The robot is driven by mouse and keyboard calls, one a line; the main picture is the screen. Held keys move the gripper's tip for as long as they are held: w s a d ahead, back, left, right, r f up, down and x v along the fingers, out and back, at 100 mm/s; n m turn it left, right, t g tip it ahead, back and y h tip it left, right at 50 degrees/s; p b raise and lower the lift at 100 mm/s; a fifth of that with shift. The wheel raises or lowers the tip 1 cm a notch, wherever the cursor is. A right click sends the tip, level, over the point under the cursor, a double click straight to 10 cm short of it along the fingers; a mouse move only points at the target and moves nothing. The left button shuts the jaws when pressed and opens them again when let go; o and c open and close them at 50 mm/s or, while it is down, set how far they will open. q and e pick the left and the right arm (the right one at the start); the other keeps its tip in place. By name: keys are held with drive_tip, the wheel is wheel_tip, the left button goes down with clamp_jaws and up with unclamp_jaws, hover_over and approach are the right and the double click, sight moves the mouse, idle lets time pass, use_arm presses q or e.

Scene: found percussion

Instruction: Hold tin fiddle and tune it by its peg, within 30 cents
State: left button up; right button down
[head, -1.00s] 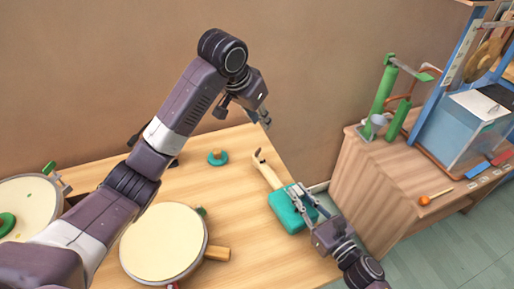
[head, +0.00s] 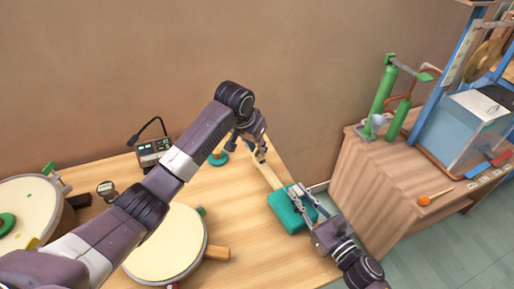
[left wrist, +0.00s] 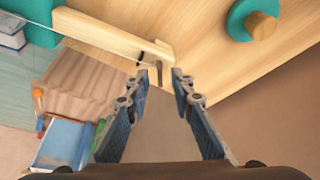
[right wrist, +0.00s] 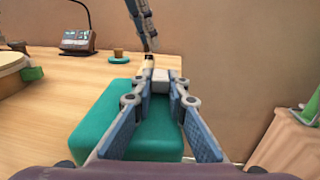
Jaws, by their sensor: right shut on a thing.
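The tin fiddle, a teal box body (head: 290,212) with a pale wooden neck (head: 267,173), lies on the table near its right edge. My right gripper (head: 301,196) is shut on the fiddle where neck meets body; its fingers (right wrist: 160,88) show close together there in the right wrist view. My left gripper (head: 259,150) is over the far end of the neck. In the left wrist view its fingers (left wrist: 162,72) are open, with the neck's end and small peg (left wrist: 155,55) just beyond the tips. The peg appears apart from the fingers.
A teal ring with a wooden knob (left wrist: 262,24) sits beside the neck. A tuner-like device with a stalk (head: 153,150) stands at the back. A round drum (head: 165,245) lies left. A second bench (head: 375,180) stands right, across a gap.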

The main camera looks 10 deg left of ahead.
use_arm(q)
drive_tip(key=shift+f, duration=0.15)
drive_tip(key=shift+c, duration=0.4)
clamp_jaws()
drive_tip(key=shift+w, duration=0.1)
drive_tip(key=m, duration=0.2)
drive_tip(key=m+h, duration=0.1)
drive_tip(key=m, duration=0.1)
drive_tip(key=shift+a+m+g+h, duration=0.1)
drive_tip(key=shift+m+g+h, duration=0.2)
drive_tip(key=shift+m+g, duration=0.1)
drive_tip(key=shift+o, duration=0.4)
unclamp_jaws()
